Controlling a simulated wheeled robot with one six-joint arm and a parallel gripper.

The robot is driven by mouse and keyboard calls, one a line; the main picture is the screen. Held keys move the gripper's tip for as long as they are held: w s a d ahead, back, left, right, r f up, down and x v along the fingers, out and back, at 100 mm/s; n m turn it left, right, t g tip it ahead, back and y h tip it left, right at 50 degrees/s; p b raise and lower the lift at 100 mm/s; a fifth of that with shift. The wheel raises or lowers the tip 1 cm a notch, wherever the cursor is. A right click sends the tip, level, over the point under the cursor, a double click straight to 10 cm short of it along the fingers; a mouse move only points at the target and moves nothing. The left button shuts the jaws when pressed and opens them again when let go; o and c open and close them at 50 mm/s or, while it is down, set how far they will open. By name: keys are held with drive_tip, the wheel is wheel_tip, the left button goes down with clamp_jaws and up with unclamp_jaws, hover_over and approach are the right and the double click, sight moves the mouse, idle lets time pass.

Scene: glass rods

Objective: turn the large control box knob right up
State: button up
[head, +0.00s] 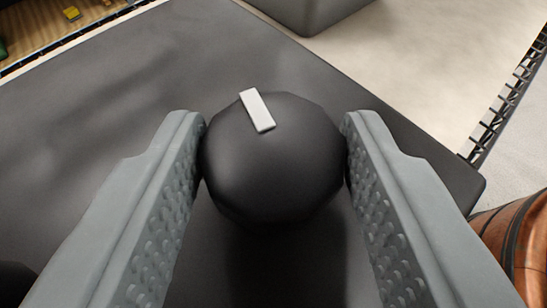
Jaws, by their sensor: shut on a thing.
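The large knob (275,170) is a dark round knob in the middle of the head view, with a white marker bar (257,110) on its upper part. The bar tilts, its top end leaning a little left. The knob sits on the dark grey face of the control box (130,95). My gripper (274,135) is shut on the knob, with one grey finger touching its left side and the other its right side. The lower part of the knob is in shadow.
A grey box-like thing (310,12) stands beyond the top edge. A brown rounded object (515,245) is at the lower right. A black slotted strip (510,90) runs down the right side. A wooden surface with a small yellow piece (72,13) shows at top left. Pale floor lies at upper right.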

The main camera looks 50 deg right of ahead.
idle(0.3)
drive_tip(key=o, duration=1)
drive_tip(key=shift+c, duration=0.2)
drive_tip(key=v, duration=1.7)
drive_tip(key=shift+a+r, duration=0.15)
drive_tip(key=shift+a, duration=0.15)
